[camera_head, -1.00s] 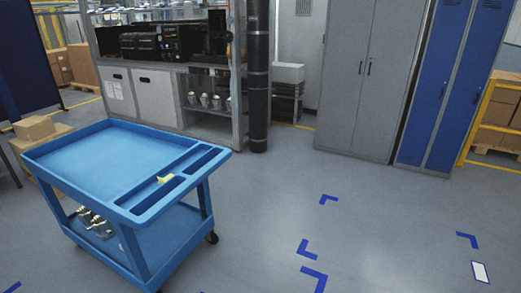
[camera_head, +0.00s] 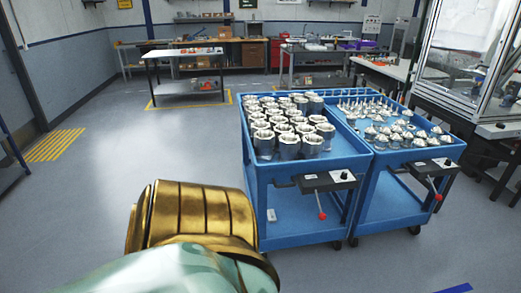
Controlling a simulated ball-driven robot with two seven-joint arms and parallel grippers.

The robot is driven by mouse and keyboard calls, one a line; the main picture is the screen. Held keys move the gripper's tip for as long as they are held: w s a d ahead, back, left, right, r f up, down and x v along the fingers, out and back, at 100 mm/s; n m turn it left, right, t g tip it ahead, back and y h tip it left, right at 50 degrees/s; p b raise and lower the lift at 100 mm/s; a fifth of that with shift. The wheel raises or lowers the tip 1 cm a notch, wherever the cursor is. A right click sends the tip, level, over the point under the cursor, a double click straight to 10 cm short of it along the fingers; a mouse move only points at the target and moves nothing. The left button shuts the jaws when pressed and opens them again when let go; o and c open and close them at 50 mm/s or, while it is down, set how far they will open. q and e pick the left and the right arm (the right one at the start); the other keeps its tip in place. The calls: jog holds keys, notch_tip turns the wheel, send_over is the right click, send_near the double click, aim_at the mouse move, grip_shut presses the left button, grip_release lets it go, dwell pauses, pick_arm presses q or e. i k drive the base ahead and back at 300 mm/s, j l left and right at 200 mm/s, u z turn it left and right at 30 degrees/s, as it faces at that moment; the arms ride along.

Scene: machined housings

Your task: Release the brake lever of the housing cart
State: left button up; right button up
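The housing cart (camera_head: 305,175) is a blue cart at centre right, its top tray filled with several silver cylindrical housings (camera_head: 290,145). A dark box (camera_head: 325,181) is fixed to its near end. The brake lever, a thin rod with a red knob (camera_head: 322,216), hangs below that box and points down. A gold and pale green link of my own arm fills the bottom, left of the cart and apart from the lever in the picture. Neither gripper is in view.
A second blue cart (camera_head: 405,160) with smaller metal parts stands close on the right, with its own red-knobbed lever (camera_head: 438,196). A glass-walled machine (camera_head: 470,60) stands behind it at right. Open floor (camera_head: 130,150) lies to the left. Workbenches (camera_head: 185,52) line the back.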

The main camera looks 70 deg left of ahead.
aim_at(321, 216)
jog(key=k+l+u, duration=0.1)
jog(key=u, duration=1.7)
